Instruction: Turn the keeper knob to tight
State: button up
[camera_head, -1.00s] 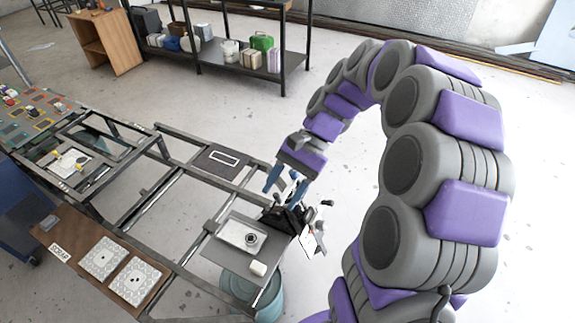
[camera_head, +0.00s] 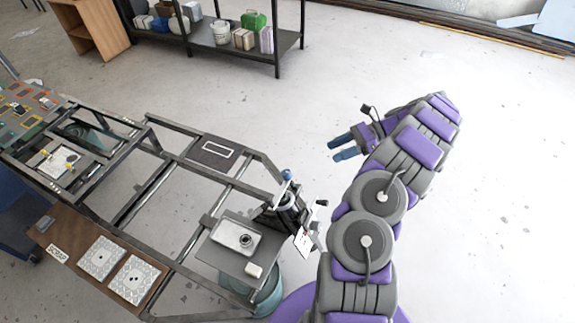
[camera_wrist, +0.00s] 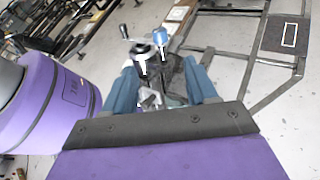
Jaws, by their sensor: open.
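A dark spring fixture (camera_head: 274,219) with a white card (camera_head: 304,242) stands at the right end of the metal frame. A small blue knob (camera_head: 287,175) tops it, and also shows in the wrist view (camera_wrist: 159,38). A silver-and-black crank handle (camera_wrist: 140,49) is beside that knob; I cannot tell which one is the keeper knob or read its setting. My gripper (camera_head: 334,150) is open and empty, apart from the fixture to its upper right. In the wrist view, the fixture lies beyond my blue fingers (camera_wrist: 161,75), its lower part partly hidden.
The metal frame (camera_head: 176,243) carries a grey plate (camera_head: 214,255) with a white box (camera_head: 236,236) and a small white block (camera_head: 253,270). A teal bucket (camera_head: 268,297) stands below. Open floor lies behind and right of my arm; a shelf (camera_head: 272,52) is far back.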

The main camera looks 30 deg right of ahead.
jog(key=b, duration=0.1)
send_near(285, 172)
jog(key=shift+m, duration=0.3)
jog(key=b+x, duration=0.1)
jog(key=x, duration=0.3)
jog(key=b+x, duration=0.1)
jog(key=x, duration=0.4)
jog(key=shift+s+a+f, duration=0.15)
jog(key=shift+a+f, duration=0.05)
jog(key=shift+a, duration=0.1)
jog(key=shift+f, duration=0.15)
jog(key=shift+d+f, duration=0.15)
jog(key=shift+d, duration=0.25)
jog(key=shift+a, duration=0.35)
jog(key=shift+c, duration=0.3)
jog(key=shift+a, duration=0.4)
jog(key=shift+c, duration=1.4)
jog(key=shift+d, duration=0.2)
jog(key=c, duration=0.6)
